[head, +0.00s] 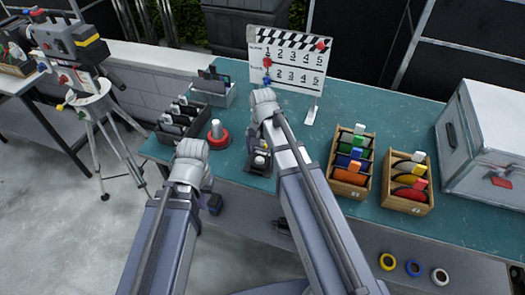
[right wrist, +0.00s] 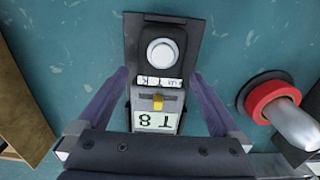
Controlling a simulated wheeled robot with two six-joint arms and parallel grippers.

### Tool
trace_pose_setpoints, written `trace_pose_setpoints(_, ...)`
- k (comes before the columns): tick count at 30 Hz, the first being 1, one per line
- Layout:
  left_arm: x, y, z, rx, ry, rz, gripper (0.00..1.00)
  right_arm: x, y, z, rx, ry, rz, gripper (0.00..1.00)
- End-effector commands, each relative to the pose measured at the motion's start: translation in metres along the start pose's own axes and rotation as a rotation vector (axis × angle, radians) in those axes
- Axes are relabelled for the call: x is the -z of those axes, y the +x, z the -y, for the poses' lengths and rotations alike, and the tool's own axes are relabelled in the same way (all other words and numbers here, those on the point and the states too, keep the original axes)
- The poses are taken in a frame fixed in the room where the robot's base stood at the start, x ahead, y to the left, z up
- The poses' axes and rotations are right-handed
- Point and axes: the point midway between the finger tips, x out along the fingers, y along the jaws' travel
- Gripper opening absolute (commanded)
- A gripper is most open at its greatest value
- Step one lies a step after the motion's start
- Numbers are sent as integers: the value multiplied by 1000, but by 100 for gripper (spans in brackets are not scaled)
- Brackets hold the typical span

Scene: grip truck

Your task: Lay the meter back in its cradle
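The meter (right wrist: 158,100) is a dark grey body with a white round dome, a yellow switch and a display with dark digits. It lies over a black plate-like cradle (right wrist: 133,22) in the right wrist view; whether it is fully seated I cannot tell. My right gripper (right wrist: 160,75) has its two purple fingers apart, one on each side of the meter, with narrow gaps. In the head view the meter (head: 260,161) is partly hidden by my right arm. My left gripper (head: 210,202) hangs off the table's front edge; its finger opening is unclear.
A red-based item with a pale knob (head: 217,136) stands left of the meter. A black divided holder (head: 182,122) is further left. Wooden boxes (head: 352,165) (head: 405,184) and a white case (head: 487,140) stand right. A clapperboard (head: 290,60) stands behind.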

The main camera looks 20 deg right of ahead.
Motion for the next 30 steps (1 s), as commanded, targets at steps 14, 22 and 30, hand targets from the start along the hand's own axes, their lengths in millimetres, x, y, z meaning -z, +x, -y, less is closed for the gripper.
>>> trace_pose_setpoints(14,-1,-13,1,0,0,0,0,0,-13,0,0,0,0,100)
trace_pose_setpoints(22,-3,-47,4,0,0,0,0,0,-47,0,0,0,0,100)
trace_pose_setpoints(30,-4,-76,7,0,0,0,0,0,-77,0,0,0,0,100)
